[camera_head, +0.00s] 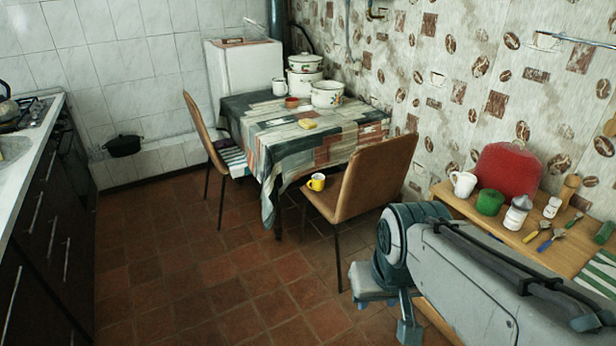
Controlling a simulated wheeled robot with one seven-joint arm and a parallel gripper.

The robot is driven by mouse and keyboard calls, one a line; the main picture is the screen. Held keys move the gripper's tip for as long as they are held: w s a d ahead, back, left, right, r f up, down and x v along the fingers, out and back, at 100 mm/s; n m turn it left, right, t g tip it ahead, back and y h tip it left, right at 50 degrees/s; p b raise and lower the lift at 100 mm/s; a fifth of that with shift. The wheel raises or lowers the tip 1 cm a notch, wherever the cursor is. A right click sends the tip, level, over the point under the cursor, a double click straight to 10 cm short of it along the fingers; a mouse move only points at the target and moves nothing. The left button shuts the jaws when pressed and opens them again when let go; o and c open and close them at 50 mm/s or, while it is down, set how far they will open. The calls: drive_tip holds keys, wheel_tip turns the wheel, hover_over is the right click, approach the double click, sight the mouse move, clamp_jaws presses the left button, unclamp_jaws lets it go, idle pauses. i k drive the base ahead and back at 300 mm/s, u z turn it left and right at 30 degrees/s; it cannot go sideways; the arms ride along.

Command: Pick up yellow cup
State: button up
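A yellow cup (316,182) with a pale inside stands upright on the seat of the brown chair (372,180) at the near right of the dining table. My arm reaches in from the lower right. My gripper (385,305) seems to be at the arm's lower end, well below and to the right of the cup and apart from it.
A cloth-covered table (275,135) with enamel pots (326,94) stands behind the chair. Another chair (203,130) is at its left. A wooden side table (520,225) with a white mug (463,184) and a red object (508,168) is at right. The tiled floor (190,265) is clear.

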sight(316, 183)
drive_tip(key=u, duration=0.75)
drive_tip(key=i, duration=2.7)
drive_tip(key=z, duration=1.25)
drive_tip(key=i, duration=0.65)
drive_tip(key=z, duration=0.45)
